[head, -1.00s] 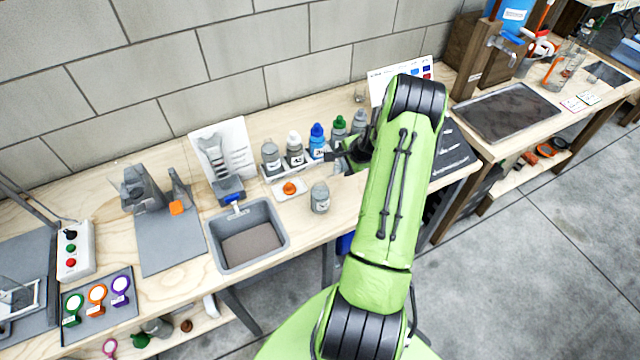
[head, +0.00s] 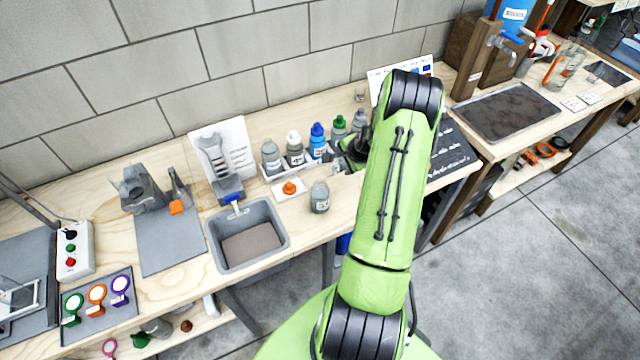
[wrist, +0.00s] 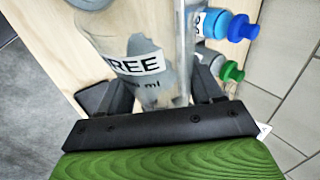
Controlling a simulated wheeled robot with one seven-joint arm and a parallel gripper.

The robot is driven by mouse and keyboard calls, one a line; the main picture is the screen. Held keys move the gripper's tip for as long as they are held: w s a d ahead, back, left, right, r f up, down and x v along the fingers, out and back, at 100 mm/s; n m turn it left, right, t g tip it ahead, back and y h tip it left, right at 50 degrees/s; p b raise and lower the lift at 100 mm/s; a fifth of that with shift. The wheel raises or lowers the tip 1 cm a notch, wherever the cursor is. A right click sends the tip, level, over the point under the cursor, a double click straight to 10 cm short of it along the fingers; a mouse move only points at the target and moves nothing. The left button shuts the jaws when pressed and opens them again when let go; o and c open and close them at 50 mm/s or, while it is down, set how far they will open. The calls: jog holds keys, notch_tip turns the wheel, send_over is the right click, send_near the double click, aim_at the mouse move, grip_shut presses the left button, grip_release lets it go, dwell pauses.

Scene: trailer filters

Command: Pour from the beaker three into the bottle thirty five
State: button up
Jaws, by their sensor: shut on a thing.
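My gripper (wrist: 150,92) is shut on a clear beaker (wrist: 135,62), whose label reads "REE" with "ml" below in the wrist view. In the head view my gripper (head: 352,152) is at the right end of the bottle row, mostly hidden by my arm. A grey bottle (head: 320,198) without a visible cap stands upright on the table, left of and in front of my gripper. Its label is too small to read, so I cannot tell if it is bottle thirty five. The beaker's contents are unclear.
Bottles with white (head: 294,138), blue (head: 317,131) and green (head: 339,122) caps stand in a rack behind. An orange cap (head: 289,188) lies on a white pad left of the grey bottle. A grey basin (head: 249,236) is farther left.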

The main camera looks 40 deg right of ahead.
jog(key=shift+a+r+n+h+b, duration=0.35)
jog(key=shift+r+h+b, duration=0.45)
jog(key=shift+h+b, duration=0.3)
dwell(1.9)
